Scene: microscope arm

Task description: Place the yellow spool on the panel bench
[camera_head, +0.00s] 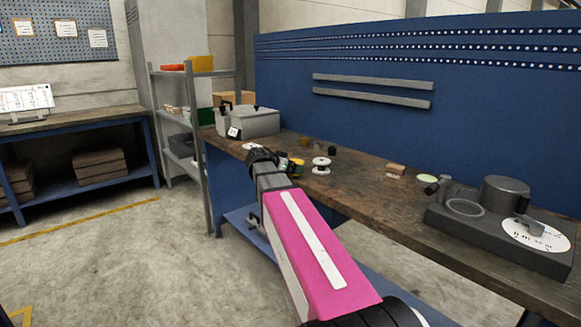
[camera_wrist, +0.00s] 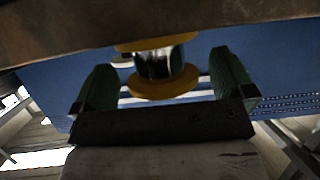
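The yellow spool (camera_head: 298,167) is at the left part of the panel bench (camera_head: 358,190), partly hidden by my gripper (camera_head: 280,160). In the wrist view the spool (camera_wrist: 163,87) shows yellow flanges and a dark, shiny core. One flange meets the brown bench edge (camera_wrist: 60,35) at the top of that view. My gripper (camera_wrist: 166,80) has its two green fingers spread on either side of the spool. A narrow gap shows between each finger and the spool, so it looks open and not clamped.
A grey case (camera_head: 248,122) is at the bench's left end. A black instrument base (camera_head: 490,240) fills the right. A blue perforated panel (camera_head: 420,110) rises behind.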

